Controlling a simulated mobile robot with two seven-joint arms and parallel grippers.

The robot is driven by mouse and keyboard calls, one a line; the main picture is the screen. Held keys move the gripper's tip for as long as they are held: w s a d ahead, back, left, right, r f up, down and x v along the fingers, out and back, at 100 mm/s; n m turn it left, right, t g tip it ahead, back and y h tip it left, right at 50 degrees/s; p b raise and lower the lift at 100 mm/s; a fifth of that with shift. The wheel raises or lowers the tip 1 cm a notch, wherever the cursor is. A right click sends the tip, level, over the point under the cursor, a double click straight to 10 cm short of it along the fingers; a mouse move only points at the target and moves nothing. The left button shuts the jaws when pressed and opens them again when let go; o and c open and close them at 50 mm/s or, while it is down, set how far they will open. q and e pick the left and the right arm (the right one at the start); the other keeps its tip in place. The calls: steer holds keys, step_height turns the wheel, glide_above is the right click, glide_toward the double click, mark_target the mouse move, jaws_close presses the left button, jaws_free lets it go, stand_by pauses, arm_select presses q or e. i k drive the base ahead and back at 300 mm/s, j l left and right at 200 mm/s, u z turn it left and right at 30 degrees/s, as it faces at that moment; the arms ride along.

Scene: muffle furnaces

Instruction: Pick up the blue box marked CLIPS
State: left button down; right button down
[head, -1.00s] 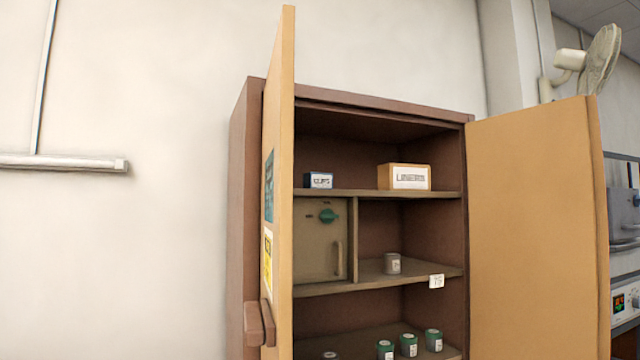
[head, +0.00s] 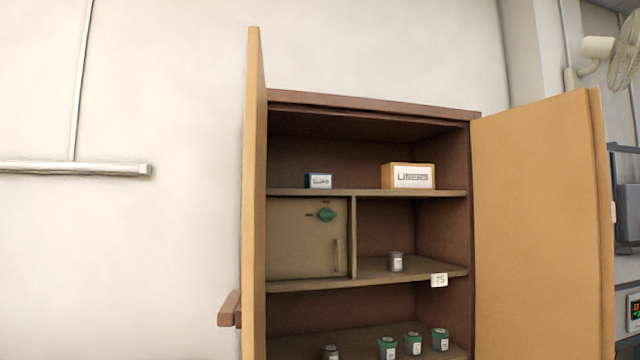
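The small blue box (head: 318,181) with a white label stands on the top shelf of the open brown cabinet (head: 375,102), left of the middle. Its label is small and blurred, and seems to read CLIPS. An orange-tan box marked LINERS (head: 408,176) stands on the same shelf to its right, with a gap between them. Neither of my grippers shows in the head view.
Both cabinet doors stand open, the left door (head: 254,200) seen nearly edge-on and the right door (head: 540,225) swung wide. Below are a closed compartment (head: 300,250), a grey jar (head: 396,262), a 75 tag (head: 439,280) and several lidded jars (head: 413,343). A fan (head: 625,50) hangs at upper right.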

mark_target(311, 180)
steer(key=l+u, duration=0.1)
steer(key=u, duration=0.25)
steer(key=l+u, duration=0.1)
steer(key=u, duration=0.25)
steer(key=l+u, duration=0.1)
steer(key=u, duration=0.3)
steer(key=l+u, duration=0.35)
steer(key=k+l+u, duration=0.1)
steer(key=l+u, duration=0.25)
steer(key=k+l+u, duration=0.1)
steer(key=l, duration=0.2)
steer(key=k+l+u, duration=0.1)
steer(key=l, duration=0.2)
steer(key=k+l+u, duration=0.1)
steer(key=l, duration=0.2)
